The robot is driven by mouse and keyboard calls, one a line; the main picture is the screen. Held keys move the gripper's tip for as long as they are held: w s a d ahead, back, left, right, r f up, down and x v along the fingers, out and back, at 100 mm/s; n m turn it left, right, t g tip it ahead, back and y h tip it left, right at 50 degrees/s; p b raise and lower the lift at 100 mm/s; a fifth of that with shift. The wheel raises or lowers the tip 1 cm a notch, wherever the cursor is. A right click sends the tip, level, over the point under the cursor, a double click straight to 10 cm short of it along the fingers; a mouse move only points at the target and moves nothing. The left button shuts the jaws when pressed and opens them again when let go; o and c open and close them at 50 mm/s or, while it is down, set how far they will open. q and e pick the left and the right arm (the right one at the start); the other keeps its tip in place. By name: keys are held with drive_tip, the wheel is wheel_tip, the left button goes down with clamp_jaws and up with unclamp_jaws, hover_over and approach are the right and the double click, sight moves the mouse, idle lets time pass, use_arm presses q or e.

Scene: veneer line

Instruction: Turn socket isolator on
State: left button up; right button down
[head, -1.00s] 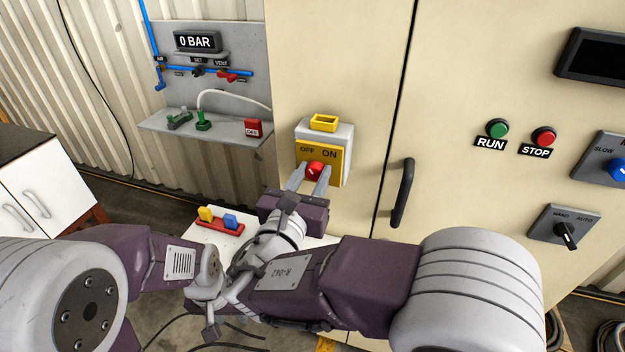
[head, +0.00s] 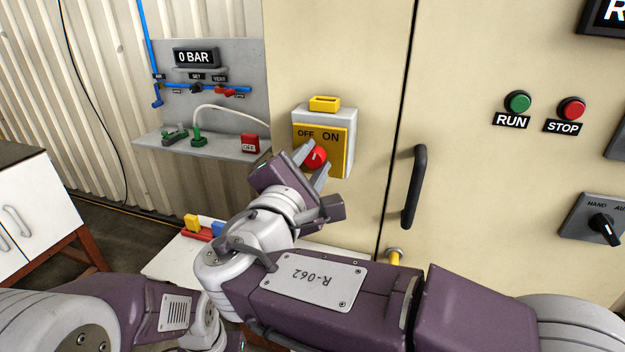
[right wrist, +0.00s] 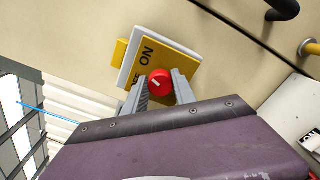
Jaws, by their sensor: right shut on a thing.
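The socket isolator is a grey box with a yellow plate (head: 338,155) marked OFF and ON, on the cream cabinet. Its round red knob (head: 316,157) has a small white mark, slanted in the head view. My right gripper (head: 313,163) is shut on the knob, one finger on each side, with its wrist rolled over. The right wrist view shows the red knob (right wrist: 159,83) between the two fingers (right wrist: 160,87); OFF is partly hidden there behind a finger. My left arm comes in at the lower left, but its gripper does not show.
A black door handle (head: 415,188) stands out right of the isolator. Green RUN (head: 519,102) and red STOP (head: 571,108) buttons are farther right. A grey shelf (head: 190,146) is at the left, and a white table (head: 175,262) lies below.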

drive_tip(key=m+b, duration=0.1)
drive_tip(key=b, duration=0.1)
drive_tip(key=m+b, duration=0.2)
drive_tip(key=shift+f+m, duration=0.25)
drive_tip(key=shift+m, duration=0.05)
drive_tip(key=shift+r+m+b, duration=0.1)
drive_tip(key=shift+m+b, duration=0.6)
drive_tip(key=shift+m, duration=0.1)
drive_tip(key=c, duration=1)
unclamp_jaws()
drive_tip(key=shift+r, duration=0.1)
drive_tip(key=v, duration=0.9)
